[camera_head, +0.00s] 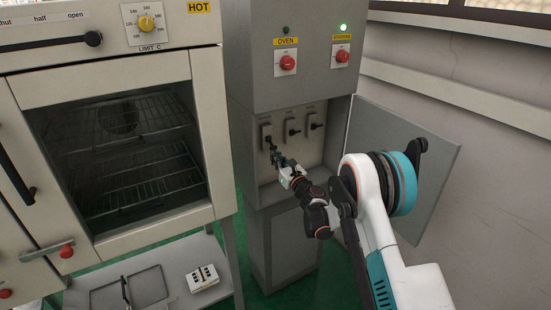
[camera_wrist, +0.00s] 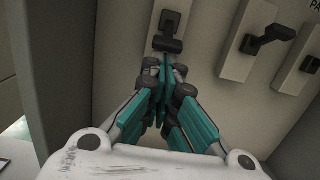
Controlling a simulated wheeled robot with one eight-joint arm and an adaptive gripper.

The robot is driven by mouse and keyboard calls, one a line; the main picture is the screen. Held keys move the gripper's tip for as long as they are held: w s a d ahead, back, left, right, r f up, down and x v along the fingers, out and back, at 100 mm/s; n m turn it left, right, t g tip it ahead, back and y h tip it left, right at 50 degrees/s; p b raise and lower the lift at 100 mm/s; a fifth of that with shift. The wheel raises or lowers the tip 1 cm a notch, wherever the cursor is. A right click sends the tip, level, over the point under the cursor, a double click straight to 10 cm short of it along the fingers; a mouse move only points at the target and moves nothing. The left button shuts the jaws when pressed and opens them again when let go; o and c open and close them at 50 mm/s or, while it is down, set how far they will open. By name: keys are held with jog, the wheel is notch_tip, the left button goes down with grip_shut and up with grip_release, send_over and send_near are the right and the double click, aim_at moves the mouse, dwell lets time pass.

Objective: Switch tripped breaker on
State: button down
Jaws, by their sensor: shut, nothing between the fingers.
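Three breakers sit in the open lower compartment of the grey cabinet. The left breaker (camera_head: 266,132) has its dark lever pointing down in the head view; it also shows in the wrist view (camera_wrist: 171,20). My gripper (camera_head: 276,154) is shut and empty. In the wrist view its fingertips (camera_wrist: 165,64) are just below the left breaker's lever; I cannot tell whether they touch it.
The compartment door (camera_head: 420,150) stands open to the right, behind my arm. Above are red knobs, a dark OVEN lamp (camera_head: 286,30) and a lit green lamp (camera_head: 343,27). A large oven (camera_head: 120,225) stands to the left. A small white box (camera_head: 203,278) lies on its lower shelf.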

aim_at(274, 147)
jog(key=shift+s+d+r+g+h+p, duration=0.2)
jog(key=shift+r+g+h+p, duration=0.15)
jog(key=shift+p, duration=0.2)
jog(key=shift+s+d+r+g+h+p, duration=0.15)
jog(key=shift+s+r+g+h+p, duration=0.2)
jog(key=shift+r+g+p, duration=0.4)
jog(key=shift+s+d+r+g+h+p, duration=0.15)
jog(key=shift+r+g+h+p, duration=0.35)
jog(key=shift+r+p, duration=0.35)
jog(key=shift+s+d+r+g+h+p, duration=0.15)
jog(key=shift+s+r+g+h+p, duration=0.15)
jog(key=shift+r+g+p, duration=0.5)
jog(key=shift+f, duration=0.1)
jog(key=shift+w+r+p, duration=0.15)
jog(key=shift+r+p, duration=0.25)
jog(key=shift+r, duration=0.35)
